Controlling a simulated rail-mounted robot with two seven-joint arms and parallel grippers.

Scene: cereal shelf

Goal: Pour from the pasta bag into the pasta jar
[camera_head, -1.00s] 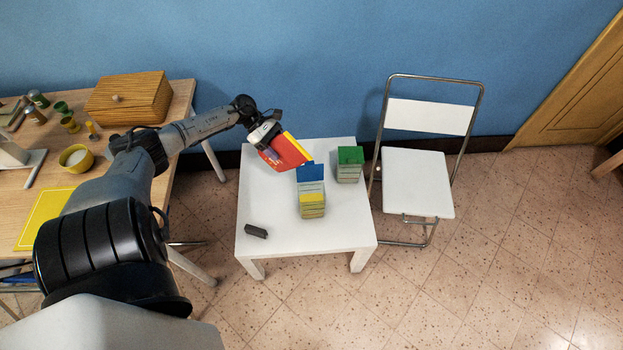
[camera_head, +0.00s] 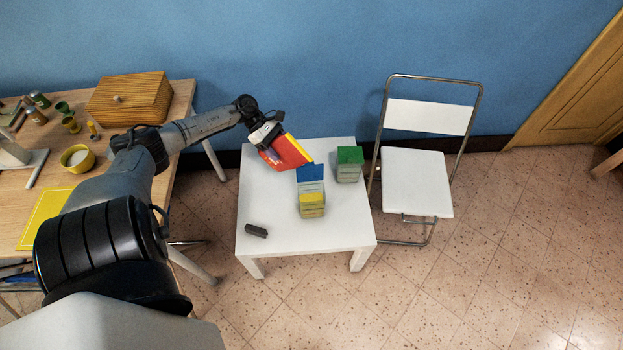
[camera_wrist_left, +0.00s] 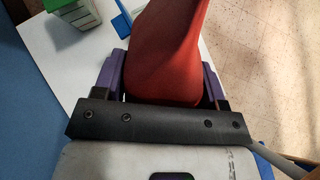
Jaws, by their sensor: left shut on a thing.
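My left gripper (camera_head: 267,138) is shut on the red pasta bag (camera_head: 288,153), which has a yellow edge. The bag is tilted, with its lower right end close to the raised blue lid of the pasta jar. The clear jar (camera_head: 313,212) stands upright on the white table, with yellow inside. Its blue lid (camera_head: 310,172) is open at the back. In the left wrist view the red bag (camera_wrist_left: 168,50) fills the space between the fingers and hides its far end. I cannot tell whether anything falls from the bag. My right gripper is out of view.
A green-lidded jar (camera_head: 349,165) stands right of the pasta jar. A dark block (camera_head: 256,231) lies on the white table (camera_head: 275,205) front left. A wooden table (camera_head: 105,165) with a bread box (camera_head: 130,97) is at left, a white chair (camera_head: 417,180) at right.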

